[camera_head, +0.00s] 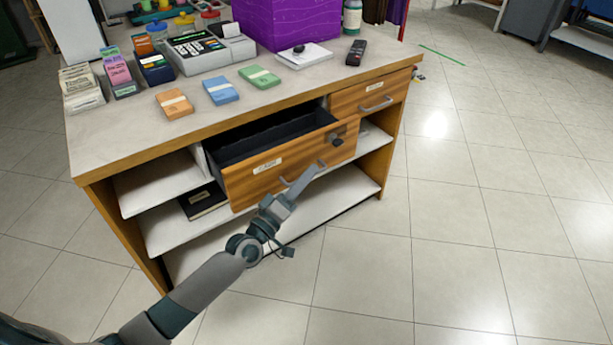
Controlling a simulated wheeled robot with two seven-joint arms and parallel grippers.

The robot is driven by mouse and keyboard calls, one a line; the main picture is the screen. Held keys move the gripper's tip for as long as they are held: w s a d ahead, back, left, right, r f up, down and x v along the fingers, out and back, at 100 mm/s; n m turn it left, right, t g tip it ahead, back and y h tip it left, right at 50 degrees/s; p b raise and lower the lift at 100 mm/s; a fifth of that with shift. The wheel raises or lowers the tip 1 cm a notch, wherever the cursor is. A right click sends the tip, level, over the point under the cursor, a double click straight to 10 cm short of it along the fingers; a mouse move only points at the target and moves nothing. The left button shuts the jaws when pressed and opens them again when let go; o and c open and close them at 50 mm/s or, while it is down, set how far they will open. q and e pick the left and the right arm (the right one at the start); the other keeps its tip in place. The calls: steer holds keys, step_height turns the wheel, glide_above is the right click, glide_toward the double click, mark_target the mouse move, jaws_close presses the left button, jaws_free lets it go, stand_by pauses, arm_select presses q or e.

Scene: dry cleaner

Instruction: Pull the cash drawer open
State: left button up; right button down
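The wooden cash drawer (245,186) stands pulled out of the counter's front, with its dark, empty-looking inside showing. Its front carries a pale label, a dark knob-like lock (337,140) at the upper right and a metal bar handle (286,181). My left gripper (313,171) reaches up from the lower left to the drawer front. Its fingers are at the handle and cover part of it. I cannot tell whether they are closed around the bar. My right gripper is not in view.
The counter top (130,140) holds banded note bundles, a cash register (205,50), a purple box (290,22) and a remote (356,52). A smaller shut drawer (365,97) is at the right. White shelves lie below. The tiled floor in front and right is clear.

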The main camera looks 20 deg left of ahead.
arm_select(q)
jaws_close()
stand_by(1.4)
